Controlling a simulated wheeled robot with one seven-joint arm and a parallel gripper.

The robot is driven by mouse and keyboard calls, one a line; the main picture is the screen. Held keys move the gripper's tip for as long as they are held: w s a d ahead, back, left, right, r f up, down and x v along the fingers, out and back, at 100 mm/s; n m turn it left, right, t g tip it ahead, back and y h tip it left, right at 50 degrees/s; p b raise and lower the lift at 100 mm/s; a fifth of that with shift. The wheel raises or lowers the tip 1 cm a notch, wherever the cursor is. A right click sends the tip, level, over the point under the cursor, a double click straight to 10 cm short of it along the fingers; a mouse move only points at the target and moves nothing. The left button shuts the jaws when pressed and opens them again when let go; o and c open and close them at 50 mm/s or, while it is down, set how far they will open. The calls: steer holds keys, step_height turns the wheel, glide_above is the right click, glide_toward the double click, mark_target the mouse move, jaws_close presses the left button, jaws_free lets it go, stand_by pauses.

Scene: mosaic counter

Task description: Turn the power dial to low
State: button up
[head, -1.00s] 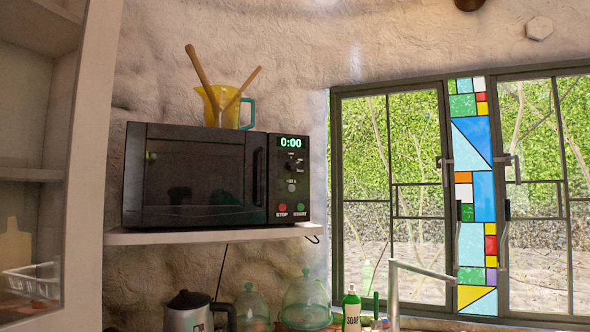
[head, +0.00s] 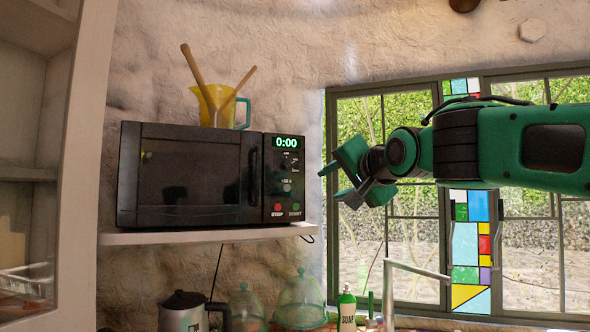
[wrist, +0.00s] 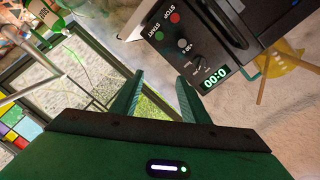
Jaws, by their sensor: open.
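The black microwave (head: 190,175) stands on a wall shelf, and its display reads 0:00. Its control panel also shows in the wrist view (wrist: 200,45). The dark power dial (head: 288,163) sits below the display; it shows in the wrist view too (wrist: 197,62). Its setting is too small to read. A round grey button (head: 287,187) lies below the dial, above the red stop and green start buttons. My green gripper (head: 336,186) is open and empty, to the right of the panel and apart from it. In the wrist view, its fingers (wrist: 160,76) point toward the panel's side.
A yellow jug (head: 207,108) with wooden utensils stands on the microwave. The shelf (head: 190,236) juts out below it. A window (head: 360,240) fills the right side. A soap bottle (head: 347,308), faucet (head: 388,290), glass domes (head: 302,298) and kettle (head: 182,312) are below.

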steer(key=y, duration=0.2)
glide_toward(292, 163)
steer(key=shift+t, duration=0.4)
steer(key=x, duration=0.8)
steer(key=shift+w+a+f, duration=0.2)
steer(key=shift+w+f, duration=0.05)
steer(key=shift+f, duration=0.1)
